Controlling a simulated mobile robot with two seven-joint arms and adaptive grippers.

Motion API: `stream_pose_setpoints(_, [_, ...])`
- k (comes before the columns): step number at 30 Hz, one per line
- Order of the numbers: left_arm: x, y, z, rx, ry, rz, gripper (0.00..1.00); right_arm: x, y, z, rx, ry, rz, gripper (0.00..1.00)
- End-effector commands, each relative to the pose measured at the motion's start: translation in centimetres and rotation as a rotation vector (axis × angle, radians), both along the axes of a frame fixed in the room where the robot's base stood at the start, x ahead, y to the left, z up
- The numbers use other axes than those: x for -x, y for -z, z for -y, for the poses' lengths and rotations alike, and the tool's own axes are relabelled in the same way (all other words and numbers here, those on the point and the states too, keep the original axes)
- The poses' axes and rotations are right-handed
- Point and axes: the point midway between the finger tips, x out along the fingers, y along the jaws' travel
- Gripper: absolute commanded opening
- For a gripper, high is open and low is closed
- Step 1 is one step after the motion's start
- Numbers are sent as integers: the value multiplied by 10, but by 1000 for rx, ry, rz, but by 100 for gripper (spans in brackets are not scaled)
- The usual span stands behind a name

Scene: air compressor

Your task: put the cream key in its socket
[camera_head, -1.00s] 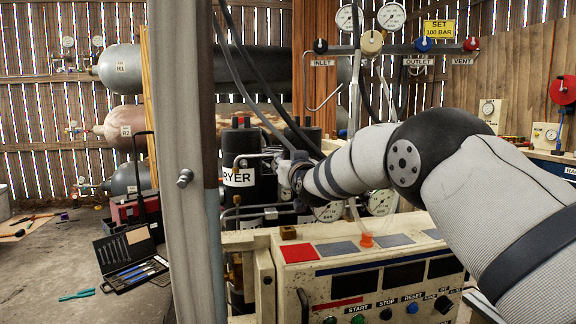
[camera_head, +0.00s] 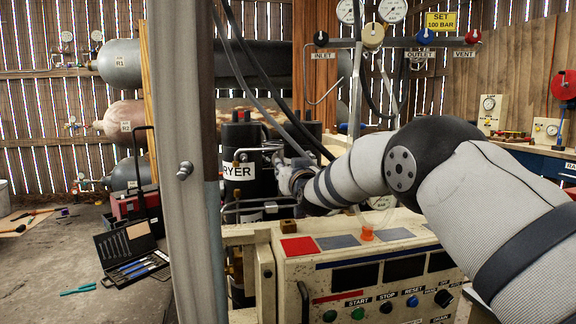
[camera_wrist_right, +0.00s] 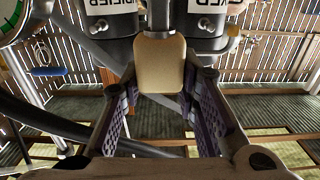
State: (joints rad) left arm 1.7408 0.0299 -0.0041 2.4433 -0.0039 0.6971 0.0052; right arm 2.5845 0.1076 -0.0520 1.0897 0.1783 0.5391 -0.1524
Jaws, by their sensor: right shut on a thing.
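The cream key (camera_wrist_right: 160,62) is a smooth pale block, seen in the right wrist view between the two purple-padded fingers of my right gripper (camera_wrist_right: 160,98). The gripper is shut on it. Its far end points toward the labelled black cylinders (camera_wrist_right: 112,48). In the head view my right gripper (camera_head: 277,158) is small and partly hidden, in front of the black dryer cylinders (camera_head: 240,135); the key cannot be made out there. I cannot pick out the key's socket in either view. My left gripper is not in view.
A grey post (camera_head: 185,230) stands left of the dryer. The control panel (camera_head: 340,265) is below my right arm. Black hoses (camera_head: 262,85) hang down close to the gripper.

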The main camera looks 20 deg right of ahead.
Motion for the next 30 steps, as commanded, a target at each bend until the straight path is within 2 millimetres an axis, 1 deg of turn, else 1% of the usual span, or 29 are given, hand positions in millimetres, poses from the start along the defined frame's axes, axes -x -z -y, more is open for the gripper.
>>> stream_pose_setpoints(1, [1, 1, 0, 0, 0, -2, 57, 0, 4, 0, 0, 0, -1, 1])
stream_pose_setpoints(30, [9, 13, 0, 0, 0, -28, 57, 0, 55, 0, 0, 0, -2, 1])
